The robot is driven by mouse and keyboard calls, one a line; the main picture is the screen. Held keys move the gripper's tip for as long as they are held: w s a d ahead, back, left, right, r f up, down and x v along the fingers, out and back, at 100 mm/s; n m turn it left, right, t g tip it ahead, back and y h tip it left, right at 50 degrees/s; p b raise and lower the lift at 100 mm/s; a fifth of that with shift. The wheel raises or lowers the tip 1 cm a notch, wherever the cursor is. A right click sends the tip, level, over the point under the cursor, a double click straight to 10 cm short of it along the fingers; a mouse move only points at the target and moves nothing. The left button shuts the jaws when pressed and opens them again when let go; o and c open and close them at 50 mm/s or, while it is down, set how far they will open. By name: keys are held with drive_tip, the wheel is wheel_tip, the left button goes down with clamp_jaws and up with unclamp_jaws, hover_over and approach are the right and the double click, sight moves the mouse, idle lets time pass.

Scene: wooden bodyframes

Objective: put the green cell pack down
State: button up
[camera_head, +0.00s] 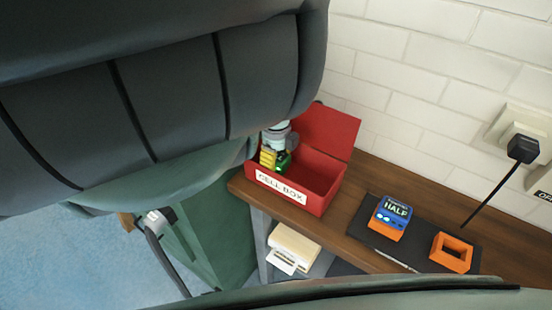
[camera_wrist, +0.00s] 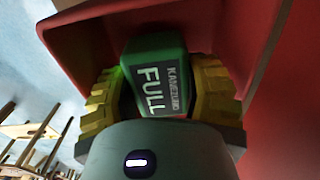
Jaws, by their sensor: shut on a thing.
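My gripper (camera_head: 273,158) is shut on the green cell pack (camera_head: 283,162), at the left end of the open red cell box (camera_head: 322,185). In the wrist view the green cell pack (camera_wrist: 155,75) shows the word FULL and sits between the yellow fingers of my gripper (camera_wrist: 157,85). The red cell box (camera_wrist: 75,35) surrounds the pack on the upper side of that view. I cannot tell whether the pack touches the box floor. The box lid stands open at the back.
A blue pack (camera_head: 395,209) marked HALF sits in an orange holder on a dark mat (camera_head: 415,247). An empty orange holder (camera_head: 451,253) is to its right. The wooden shelf (camera_head: 375,185) has bare room between box and mat. A wall socket with a black plug (camera_head: 523,148) is at right.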

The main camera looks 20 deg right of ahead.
drive_tip(key=shift+w+d+f, duration=0.1)
drive_tip(key=shift+w+f, duration=0.05)
drive_tip(key=shift+w, duration=0.1)
drive_tip(key=shift+f, duration=0.15)
drive_tip(key=o, duration=1)
wheel_tip(320, 180, up, 12)
drive_tip(key=p, duration=0.3)
drive_tip(key=shift+p, duration=0.35)
drive_tip(key=shift+s, duration=0.1)
